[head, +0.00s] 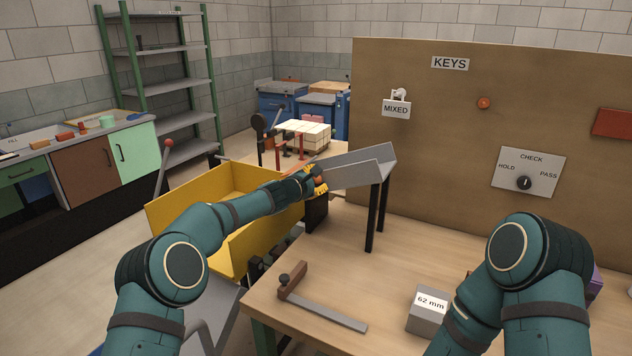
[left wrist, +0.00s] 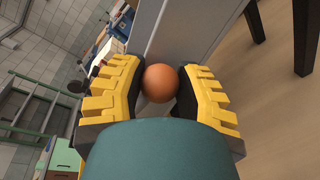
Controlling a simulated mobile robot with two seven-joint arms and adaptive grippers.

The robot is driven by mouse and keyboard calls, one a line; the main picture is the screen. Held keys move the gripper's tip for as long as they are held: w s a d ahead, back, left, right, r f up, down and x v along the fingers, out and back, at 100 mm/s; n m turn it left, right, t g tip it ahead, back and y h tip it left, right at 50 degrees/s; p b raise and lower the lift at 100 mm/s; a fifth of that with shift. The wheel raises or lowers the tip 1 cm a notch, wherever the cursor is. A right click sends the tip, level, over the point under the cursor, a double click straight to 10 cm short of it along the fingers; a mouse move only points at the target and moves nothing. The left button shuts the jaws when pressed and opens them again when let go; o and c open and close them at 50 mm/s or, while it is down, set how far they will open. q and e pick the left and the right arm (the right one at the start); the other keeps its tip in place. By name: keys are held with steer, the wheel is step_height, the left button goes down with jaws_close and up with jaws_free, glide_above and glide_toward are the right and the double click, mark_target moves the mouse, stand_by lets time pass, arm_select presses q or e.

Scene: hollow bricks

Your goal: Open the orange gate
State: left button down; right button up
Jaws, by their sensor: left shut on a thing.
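My left gripper (head: 317,184) is at the low left end of a grey sloping chute (head: 352,171). In the left wrist view its yellow ribbed fingers (left wrist: 160,88) are shut on an orange round knob (left wrist: 160,81), one finger on each side. The knob (head: 320,180) shows only as a small orange spot in the head view. The gate panel itself is mostly hidden by my gripper, and I cannot tell whether it is open. In the left wrist view the grey chute (left wrist: 200,28) runs away just beyond the knob. My right gripper is out of view.
A yellow bin (head: 175,215) stands below and left of the chute. On the wooden table (head: 340,265) lie a brown-and-grey measuring tool (head: 325,308) and a grey block marked 62 mm (head: 425,318). A brown board (head: 430,130) stands behind the table.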

arm_select(q)
steer(key=shift+s+d, duration=0.1)
steer(key=shift+d, duration=0.05)
steer(key=c, duration=0.6)
jaws_free()
steer(key=shift+s+a+r, duration=0.15)
steer(key=shift+s+a, duration=0.35)
steer(key=shift+a, duration=0.15)
steer(key=v, duration=1)
steer(key=shift+s, duration=0.3)
